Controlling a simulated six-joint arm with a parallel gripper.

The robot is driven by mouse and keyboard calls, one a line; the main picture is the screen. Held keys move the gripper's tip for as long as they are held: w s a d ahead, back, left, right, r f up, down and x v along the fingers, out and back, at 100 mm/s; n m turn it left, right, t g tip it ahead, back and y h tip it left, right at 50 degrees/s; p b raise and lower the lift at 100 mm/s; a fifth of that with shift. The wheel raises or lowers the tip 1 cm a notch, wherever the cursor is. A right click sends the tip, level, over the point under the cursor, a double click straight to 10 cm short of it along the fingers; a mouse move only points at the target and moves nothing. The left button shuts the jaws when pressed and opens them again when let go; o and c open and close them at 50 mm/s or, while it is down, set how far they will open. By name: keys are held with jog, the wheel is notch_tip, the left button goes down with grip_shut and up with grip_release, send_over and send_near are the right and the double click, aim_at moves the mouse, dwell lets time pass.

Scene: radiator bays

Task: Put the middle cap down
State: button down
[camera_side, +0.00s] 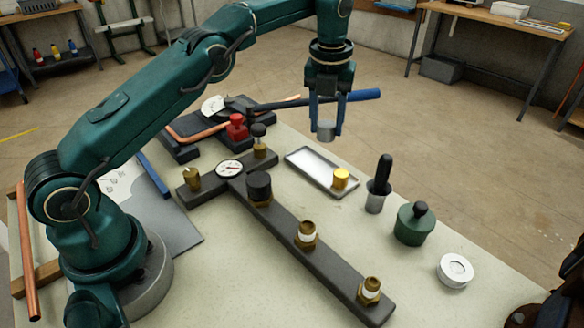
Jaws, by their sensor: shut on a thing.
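My gripper (327,118) is shut on a grey cylindrical cap (326,131) and holds it in the air. In the picture it shows just above the far edge of a shallow metal tray (300,157). A gold cap (340,178) stands in the tray's near right end. A dark bar (284,216) carries a row of brass fittings. The first has a black cap (259,186) on it. The middle fitting (306,236) and the near right fitting (370,291) are bare, with white bands around their threads.
A black-handled brush-like tool (379,182), a green pot (414,224) and a white tape roll (455,271) stand right of the tray. A gauge (229,169), a red knob (237,127) and a blue-handled tool (355,97) lie behind. Most of the tray's left part is free.

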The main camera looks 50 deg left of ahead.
jog(key=shift+f, duration=0.25)
jog(key=shift+d+f, duration=0.1)
jog(key=shift+f, duration=3.95)
jog(key=shift+s+f, duration=0.1)
jog(key=shift+c, duration=2)
grip_release()
